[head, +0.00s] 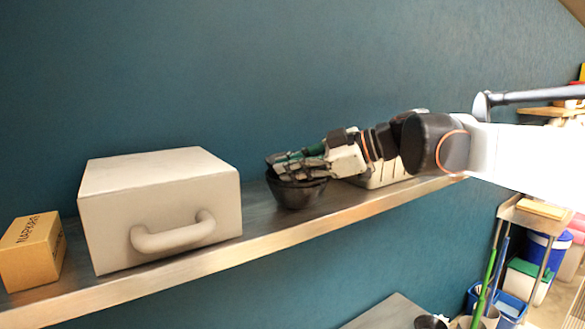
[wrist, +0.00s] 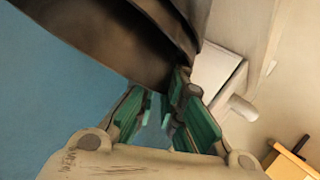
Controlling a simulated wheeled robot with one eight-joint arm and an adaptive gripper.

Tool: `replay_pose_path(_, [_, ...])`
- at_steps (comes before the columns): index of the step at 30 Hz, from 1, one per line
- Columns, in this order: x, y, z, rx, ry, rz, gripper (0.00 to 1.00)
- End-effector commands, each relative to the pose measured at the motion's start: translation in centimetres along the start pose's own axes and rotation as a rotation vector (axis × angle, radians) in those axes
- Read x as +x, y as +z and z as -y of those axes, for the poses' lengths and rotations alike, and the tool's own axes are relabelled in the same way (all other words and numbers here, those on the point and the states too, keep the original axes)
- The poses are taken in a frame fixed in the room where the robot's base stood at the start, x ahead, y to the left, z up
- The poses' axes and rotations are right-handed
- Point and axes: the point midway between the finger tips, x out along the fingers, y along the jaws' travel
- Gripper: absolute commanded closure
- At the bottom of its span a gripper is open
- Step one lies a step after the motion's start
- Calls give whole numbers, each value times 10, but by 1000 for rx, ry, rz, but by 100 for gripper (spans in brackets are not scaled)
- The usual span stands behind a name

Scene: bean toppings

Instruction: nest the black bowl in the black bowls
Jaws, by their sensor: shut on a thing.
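The black bowls (head: 300,198) stand on the metal shelf, to the right of the white box. My gripper (head: 284,170) is at their top left rim, seen from the side, and is shut on a black bowl. In the wrist view the dark bowl (wrist: 120,45) fills the upper left, with its rim at the green-padded fingers of my gripper (wrist: 165,112). In the head view my gripper covers part of the bowls, so I cannot tell how far the held bowl sits inside the others.
A white box with a handle (head: 160,190) stands left of the bowls, and a small napkin box (head: 32,250) stands farther left. A pale object (head: 385,175) is behind my gripper on the right. The shelf's front edge (head: 200,265) is close. A blue wall rises behind.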

Motion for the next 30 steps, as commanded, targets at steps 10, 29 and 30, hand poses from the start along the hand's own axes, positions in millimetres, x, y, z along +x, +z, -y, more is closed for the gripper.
replay_pose_path(10, [2,7,7,-5,-15,12,70])
replay_pose_path(29, [-24,7,6,-2,-10,12,68])
replay_pose_path(30, [-33,8,5,-1,-8,13,68])
